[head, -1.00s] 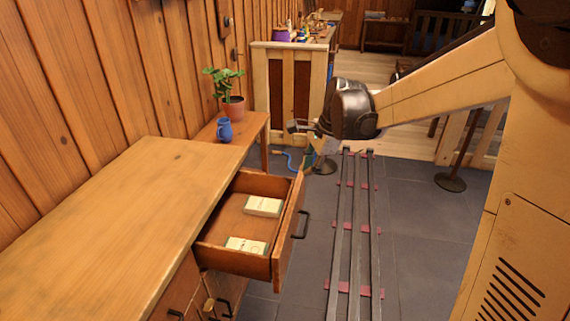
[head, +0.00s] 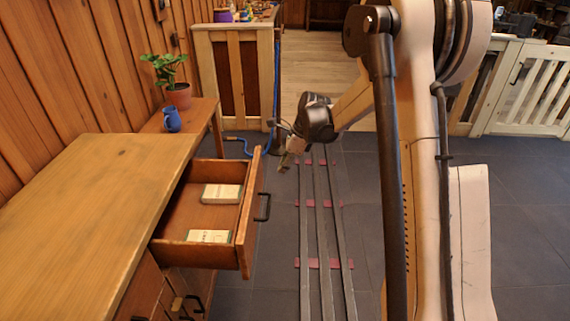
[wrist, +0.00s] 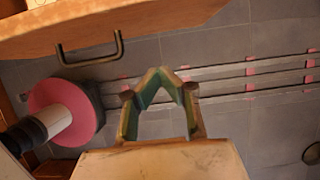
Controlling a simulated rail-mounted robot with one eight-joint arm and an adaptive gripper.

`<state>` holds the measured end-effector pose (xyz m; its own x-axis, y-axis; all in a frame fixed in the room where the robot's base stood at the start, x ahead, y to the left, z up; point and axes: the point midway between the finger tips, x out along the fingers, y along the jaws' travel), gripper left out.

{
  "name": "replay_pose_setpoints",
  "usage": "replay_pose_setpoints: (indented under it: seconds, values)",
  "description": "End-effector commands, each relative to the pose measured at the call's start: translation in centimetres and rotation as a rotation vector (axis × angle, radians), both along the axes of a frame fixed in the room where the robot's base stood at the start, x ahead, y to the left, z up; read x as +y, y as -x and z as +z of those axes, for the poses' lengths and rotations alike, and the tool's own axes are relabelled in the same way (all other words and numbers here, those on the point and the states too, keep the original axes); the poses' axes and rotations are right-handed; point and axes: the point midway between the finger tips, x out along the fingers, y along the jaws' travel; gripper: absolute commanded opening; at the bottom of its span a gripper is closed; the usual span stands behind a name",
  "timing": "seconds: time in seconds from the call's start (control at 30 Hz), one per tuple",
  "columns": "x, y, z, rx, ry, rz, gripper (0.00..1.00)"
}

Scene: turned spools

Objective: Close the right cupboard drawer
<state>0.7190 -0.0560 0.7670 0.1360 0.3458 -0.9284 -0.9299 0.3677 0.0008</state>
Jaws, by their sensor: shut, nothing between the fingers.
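The right cupboard drawer (head: 244,213) stands pulled well out of the wooden cupboard (head: 95,185). Two small pale boxes (head: 221,193) (head: 209,236) lie inside it. Its dark handle (head: 263,207) is on the front panel. My gripper (head: 285,166) is beyond the drawer and to its right, in the air, apart from the front. In the wrist view my gripper (wrist: 163,72) is shut and empty, its fingertips together. The drawer front (wrist: 160,22) crosses the top of that view, with the handle (wrist: 90,54) at upper left, not touched by the fingers.
Metal rails (head: 320,230) with pink cross-pieces run along the grey floor right of the drawer. A potted plant (head: 176,92) and a blue mug (head: 172,120) stand on a side table behind the cupboard. A pink disc (wrist: 52,99) is at the wrist view's left.

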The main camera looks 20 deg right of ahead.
Motion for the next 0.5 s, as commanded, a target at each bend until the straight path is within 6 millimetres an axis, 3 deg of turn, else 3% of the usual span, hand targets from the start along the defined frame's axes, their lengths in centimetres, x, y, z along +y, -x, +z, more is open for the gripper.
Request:
replay_pose_setpoints:
  seconds: [0.3,0.5]
  values:
    - [2.1,-0.8,-5.6,-0.001,0.0,0.002,0.0]
    - [4.7,-1.8,-5.2,0.0,0.0,0.002,0.0]
